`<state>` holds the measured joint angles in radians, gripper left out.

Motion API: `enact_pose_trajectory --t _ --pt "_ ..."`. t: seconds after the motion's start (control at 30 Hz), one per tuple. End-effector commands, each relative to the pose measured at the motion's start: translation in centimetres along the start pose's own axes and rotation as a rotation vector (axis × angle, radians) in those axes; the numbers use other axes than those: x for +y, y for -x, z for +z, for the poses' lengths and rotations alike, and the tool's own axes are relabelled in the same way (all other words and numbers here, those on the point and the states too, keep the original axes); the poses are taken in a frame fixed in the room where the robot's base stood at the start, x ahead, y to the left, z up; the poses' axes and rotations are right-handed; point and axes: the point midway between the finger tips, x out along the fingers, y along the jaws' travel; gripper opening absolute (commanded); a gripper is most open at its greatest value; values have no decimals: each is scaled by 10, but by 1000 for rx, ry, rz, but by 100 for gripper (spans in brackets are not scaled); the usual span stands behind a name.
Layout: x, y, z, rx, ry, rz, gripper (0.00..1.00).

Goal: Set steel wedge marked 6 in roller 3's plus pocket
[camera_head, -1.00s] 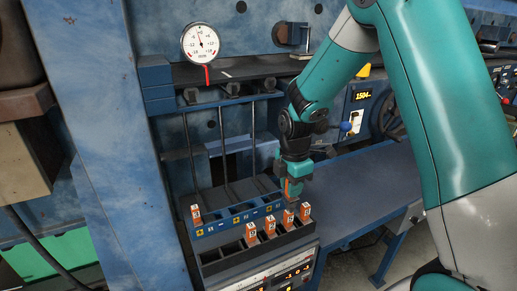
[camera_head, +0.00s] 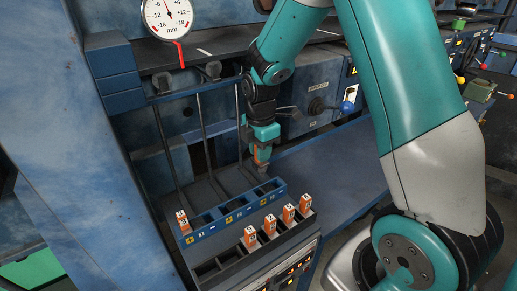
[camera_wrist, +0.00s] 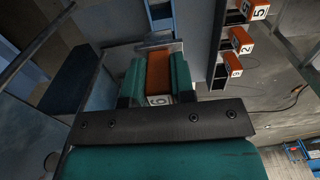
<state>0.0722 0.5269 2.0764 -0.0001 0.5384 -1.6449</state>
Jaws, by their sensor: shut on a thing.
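The pockets toward the right look empty.
A dark rack (camera_head: 225,262) in front of the block holds several orange wedges (camera_head: 270,225). Thin vertical rods (camera_head: 203,130) rise behind the block. A dial gauge (camera_head: 167,14) hangs above. A flat blue surface (camera_head: 335,165) lies clear to the right.

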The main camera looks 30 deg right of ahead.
Motion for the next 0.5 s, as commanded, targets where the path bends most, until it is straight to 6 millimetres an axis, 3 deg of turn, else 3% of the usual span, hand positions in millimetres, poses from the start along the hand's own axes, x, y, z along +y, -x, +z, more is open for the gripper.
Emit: enact_pose_trajectory --t 0.17,0.5 --pt "0 1 1 1 1 1 0" --pt "1 -24 -1 1 3 0 0"
